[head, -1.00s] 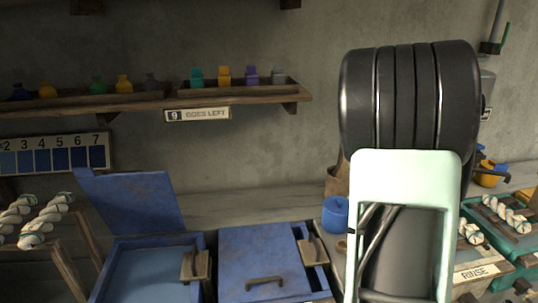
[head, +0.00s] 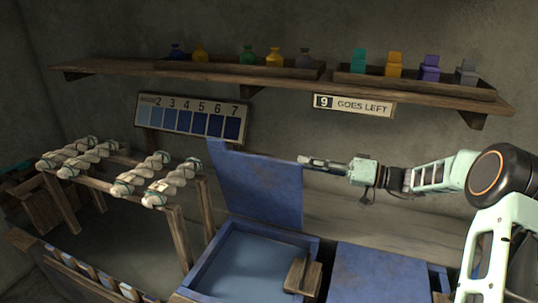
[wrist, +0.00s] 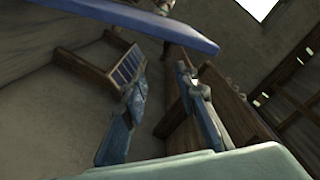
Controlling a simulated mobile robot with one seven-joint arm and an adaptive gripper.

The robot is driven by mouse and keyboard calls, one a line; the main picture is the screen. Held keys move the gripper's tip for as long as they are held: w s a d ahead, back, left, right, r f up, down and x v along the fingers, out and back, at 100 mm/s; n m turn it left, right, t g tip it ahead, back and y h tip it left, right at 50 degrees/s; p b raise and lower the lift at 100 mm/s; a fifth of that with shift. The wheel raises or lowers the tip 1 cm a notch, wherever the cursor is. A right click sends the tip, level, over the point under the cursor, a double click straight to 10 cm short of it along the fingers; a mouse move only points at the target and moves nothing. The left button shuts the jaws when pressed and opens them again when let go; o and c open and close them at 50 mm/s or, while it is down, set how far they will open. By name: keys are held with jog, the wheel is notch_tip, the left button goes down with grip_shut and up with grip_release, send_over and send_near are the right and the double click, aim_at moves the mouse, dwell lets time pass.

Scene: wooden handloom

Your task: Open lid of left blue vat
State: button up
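The left blue vat (head: 205,272) is at the bottom of the head view, with pale blue liquid inside. Its blue lid (head: 262,190) stands raised, tilted back toward the wall. My gripper (head: 303,160) reaches in from the right, its tips by the lid's upper right edge; whether they touch is unclear. In the wrist view, my gripper's (wrist: 163,80) two fingers are apart with nothing between them. A blue bar, seemingly the lid's edge (wrist: 140,22), crosses beyond them.
A closed blue vat lid (head: 380,272) lies to the right, with a wooden block (head: 303,275) between the vats. A rack (head: 182,230) with pale skeins (head: 160,178) stands left. A shelf (head: 290,88) with small bottles and a numbered colour card (head: 195,118) are behind.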

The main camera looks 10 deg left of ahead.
jog(key=shift+n, duration=0.3)
jog(key=a, duration=0.8)
jog(key=a+p, duration=0.1)
jog(key=a, duration=0.2)
jog(key=shift+w+a+r, duration=0.3)
jog(key=shift+w+a, duration=0.05)
jog(key=shift+a, duration=0.05)
jog(key=shift+c, duration=0.3)
jog(key=c, duration=0.5)
grip_shut()
jog(key=shift+d, duration=0.1)
